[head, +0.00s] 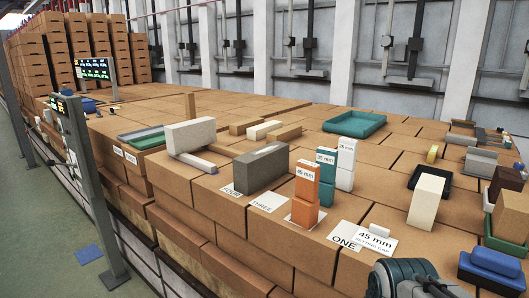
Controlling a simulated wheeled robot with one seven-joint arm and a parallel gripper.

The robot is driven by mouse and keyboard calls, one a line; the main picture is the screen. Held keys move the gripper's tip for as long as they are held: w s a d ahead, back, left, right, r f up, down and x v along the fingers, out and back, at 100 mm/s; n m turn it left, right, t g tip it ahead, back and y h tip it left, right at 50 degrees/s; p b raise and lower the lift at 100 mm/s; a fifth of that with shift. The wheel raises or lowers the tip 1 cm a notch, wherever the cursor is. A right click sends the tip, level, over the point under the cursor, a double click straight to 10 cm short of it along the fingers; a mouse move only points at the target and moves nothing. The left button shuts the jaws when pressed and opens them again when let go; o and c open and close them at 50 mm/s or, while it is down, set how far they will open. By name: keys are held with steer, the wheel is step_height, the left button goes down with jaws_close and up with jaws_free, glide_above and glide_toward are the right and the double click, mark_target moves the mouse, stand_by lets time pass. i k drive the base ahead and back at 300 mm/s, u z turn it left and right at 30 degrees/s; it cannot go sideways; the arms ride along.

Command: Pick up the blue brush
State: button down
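A blue brush-like object (491,268) lies at the lower right, near the right edge of the picture. It has a wide dark-blue base and a rounded blue top part, and it rests on the brick surface. No bristles can be made out. A grey-green rounded part of my arm shows at the bottom edge, to the left of the blue object and apart from it in the picture. My gripper's fingers are not in view, so their state does not show.
Just behind the blue object is a green tray (489,240). A cream block (427,201) stands to its upper left, by a black tray (447,185). Orange blocks (305,193) and a grey block (260,168) stand further left. A teal tray (355,123) lies behind.

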mark_target(501, 273)
steer(key=z, duration=0.05)
steer(key=k, duration=0.5)
steer(key=z, duration=1.2)
steer(key=i, duration=0.55)
steer(key=u, duration=0.45)
